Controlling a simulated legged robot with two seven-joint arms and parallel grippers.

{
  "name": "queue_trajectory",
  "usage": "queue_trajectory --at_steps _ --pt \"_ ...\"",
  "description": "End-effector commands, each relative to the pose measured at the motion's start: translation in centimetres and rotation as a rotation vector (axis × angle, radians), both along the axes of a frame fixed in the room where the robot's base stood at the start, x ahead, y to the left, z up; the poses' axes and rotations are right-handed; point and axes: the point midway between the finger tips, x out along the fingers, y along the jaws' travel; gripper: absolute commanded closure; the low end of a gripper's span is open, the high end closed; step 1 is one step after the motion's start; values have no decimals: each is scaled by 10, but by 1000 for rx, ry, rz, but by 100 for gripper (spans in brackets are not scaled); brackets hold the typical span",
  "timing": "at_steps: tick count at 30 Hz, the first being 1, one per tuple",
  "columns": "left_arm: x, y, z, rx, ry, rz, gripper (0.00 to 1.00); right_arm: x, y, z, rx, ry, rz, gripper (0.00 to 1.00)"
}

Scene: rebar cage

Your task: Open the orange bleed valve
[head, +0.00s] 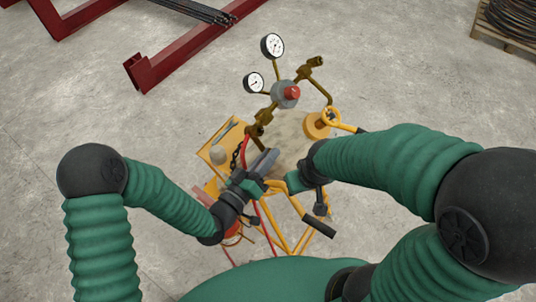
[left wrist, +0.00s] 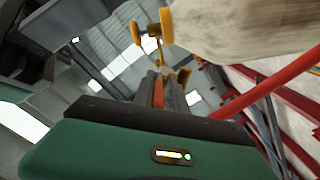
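A pale cylinder (head: 285,140) stands on a yellow cart in the head view, with a grey regulator body and red knob (head: 291,92) above it. Brass fittings (head: 262,122) run down its left side. An orange-yellow handwheel (head: 331,118) is on the right. I cannot single out the bleed valve for certain. My left gripper (head: 264,163) is at the cylinder's near left side, below the brass fittings. In the left wrist view its fingers (left wrist: 160,90) are close together with a narrow orange-red strip between them; contact is unclear. My right gripper (head: 293,183) is just right of it, its fingers partly hidden.
Two white-faced gauges (head: 272,46) stick up from the regulator. A yellow tray (head: 218,150) with a wrench is left of the cylinder. A red hose (head: 246,150) hangs near my left gripper. Red steel beams (head: 185,55) lie behind; a pallet with coiled wire (head: 512,25) is far right.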

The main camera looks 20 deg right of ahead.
Motion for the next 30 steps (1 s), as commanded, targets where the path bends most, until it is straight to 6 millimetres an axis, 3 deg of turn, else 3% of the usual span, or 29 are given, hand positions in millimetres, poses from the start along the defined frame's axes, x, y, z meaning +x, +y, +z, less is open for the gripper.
queue_trajectory --at_steps 2,6,30 --pt "0 0 0 0 0 0 85 0 0 0 0 0 0 64" --pt "0 0 0 0 0 0 100 0 0 0 0 0 0 64" --pt "0 1 -3 4 3 0 100 0 0 -1 0 0 0 64"
